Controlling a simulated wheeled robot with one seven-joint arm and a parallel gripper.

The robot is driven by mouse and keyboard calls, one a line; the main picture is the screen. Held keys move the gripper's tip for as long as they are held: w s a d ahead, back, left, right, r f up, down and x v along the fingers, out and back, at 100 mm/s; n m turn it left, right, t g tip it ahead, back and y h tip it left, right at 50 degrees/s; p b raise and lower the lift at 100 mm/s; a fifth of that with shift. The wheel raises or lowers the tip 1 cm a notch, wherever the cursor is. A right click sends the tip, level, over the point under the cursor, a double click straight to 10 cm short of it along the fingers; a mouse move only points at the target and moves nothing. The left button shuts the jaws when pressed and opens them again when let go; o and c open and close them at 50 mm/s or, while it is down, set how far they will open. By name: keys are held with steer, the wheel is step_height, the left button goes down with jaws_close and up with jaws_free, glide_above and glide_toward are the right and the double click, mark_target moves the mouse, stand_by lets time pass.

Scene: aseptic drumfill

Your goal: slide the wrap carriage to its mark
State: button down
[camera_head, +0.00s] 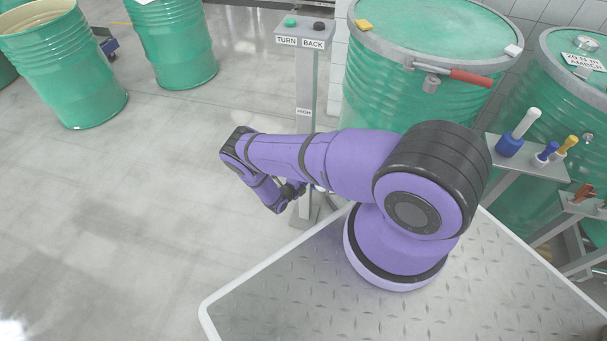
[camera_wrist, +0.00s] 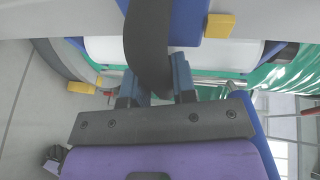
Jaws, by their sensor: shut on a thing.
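In the wrist view, my gripper (camera_wrist: 154,76) has its two blue-grey fingers on either side of a dark curved bar (camera_wrist: 147,35), shut on it. The bar runs up in front of a blue part (camera_wrist: 190,25) with white sections (camera_wrist: 215,52) beside it, which looks like the wrap carriage. In the head view, the carriage cannot be made out. There, my gripper (camera_head: 290,191) is small and partly hidden, low beside the grey post (camera_head: 304,85). A label reading HIGH (camera_head: 303,112) is on the post, above my gripper.
The post carries a TURN and BACK button box (camera_head: 305,32). A green drum (camera_head: 425,45) with a red-handled clamp (camera_head: 470,78) stands behind my arm. A stand with brushes (camera_head: 525,150) is at right. Open floor (camera_head: 120,210) lies at left; more drums (camera_head: 175,45) stand behind it.

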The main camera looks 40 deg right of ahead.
steer(key=shift+f, duration=0.25)
steer(key=c, duration=0.9)
jaws_free()
steer(key=v, duration=1.1)
